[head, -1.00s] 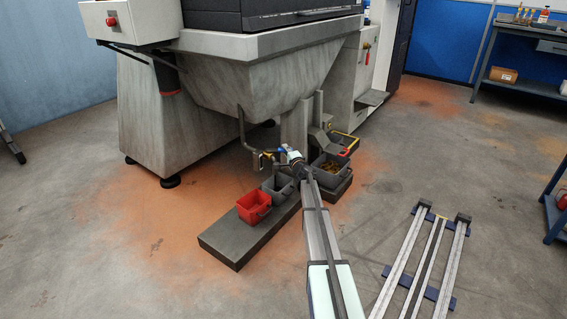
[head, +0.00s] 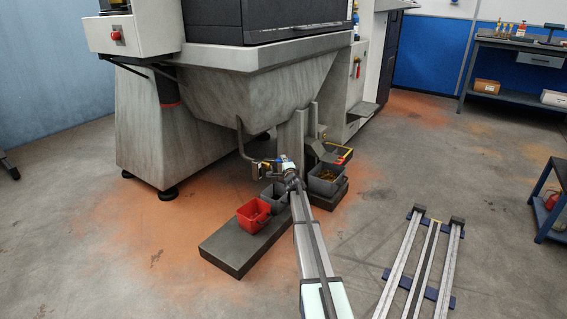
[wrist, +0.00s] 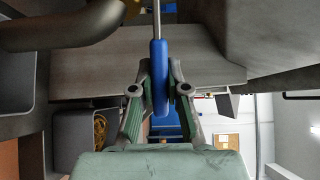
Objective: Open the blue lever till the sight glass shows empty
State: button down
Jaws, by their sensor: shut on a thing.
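In the wrist view, the blue lever (wrist: 158,78) hangs from a thin metal rod and points down the picture. My gripper (wrist: 161,88) is shut on its blue handle, with one finger on each side. In the head view, my gripper (head: 284,160) is small, beside the valve fittings (head: 266,166) at the end of the pipe under the machine's hopper. The lever is too small to make out well there. I cannot make out a sight glass or its level in either view.
A red bin (head: 253,216) and a grey bin (head: 273,191) stand on a dark plinth (head: 228,252) below the fittings. Another grey bin (head: 325,187) holds yellowish pieces. The hopper (head: 258,92) hangs above. Floor rails (head: 428,260) lie at right, with open floor between.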

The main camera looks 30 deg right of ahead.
jog(key=c, duration=1.1)
grip_release()
jog(key=shift+c, duration=0.2)
jog(key=v, duration=1.2)
